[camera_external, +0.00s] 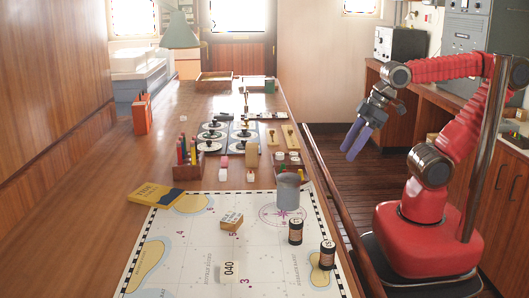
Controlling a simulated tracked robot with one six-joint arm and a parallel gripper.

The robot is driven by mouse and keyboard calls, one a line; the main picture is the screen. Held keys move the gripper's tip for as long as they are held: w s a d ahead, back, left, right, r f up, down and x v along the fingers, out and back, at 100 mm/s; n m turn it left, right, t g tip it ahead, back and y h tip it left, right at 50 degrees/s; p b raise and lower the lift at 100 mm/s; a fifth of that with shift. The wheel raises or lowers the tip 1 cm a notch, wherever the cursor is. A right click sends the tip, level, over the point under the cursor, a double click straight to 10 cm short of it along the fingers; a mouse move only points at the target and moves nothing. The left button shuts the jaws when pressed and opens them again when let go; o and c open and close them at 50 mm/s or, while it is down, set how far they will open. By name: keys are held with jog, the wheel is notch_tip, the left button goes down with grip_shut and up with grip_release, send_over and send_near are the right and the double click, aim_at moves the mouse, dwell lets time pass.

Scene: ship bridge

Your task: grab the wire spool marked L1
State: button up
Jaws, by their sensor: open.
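Two small dark spools with pale label bands stand upright on the chart, one (295,231) by the compass rose and one (327,254) nearer the right edge. Their markings are too small to read, so I cannot tell which is L1. My gripper (350,154) has two purple fingers and is open and empty. It hangs in the air to the right of the table's edge, well above and apart from both spools.
A grey cylinder (288,192) stands behind the spools on the chart (190,255). A tan block (231,220) and a block marked 040 (229,269) are to the left. A yellow box (155,194) lies at the chart's corner. A raised wooden rail (345,225) edges the table.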

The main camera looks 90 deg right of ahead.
notch_tip(320, 180, up, 4)
jog(key=w+n+t+h, duration=0.1)
jog(key=w+n+h, duration=0.2)
jog(key=w+n, duration=0.6)
jog(key=n+t+y, duration=0.4)
jog(key=n+t, duration=0.3)
jog(key=n, duration=2.1)
send_over(296, 231)
jog(key=s+d, duration=0.2)
jog(key=s, duration=0.1)
jog(key=f, duration=1.3)
jog(key=shift+s+a, duration=0.1)
jog(key=shift+s, duration=0.1)
jog(key=shift+f, duration=0.3)
jog(key=shift+w, duration=0.1)
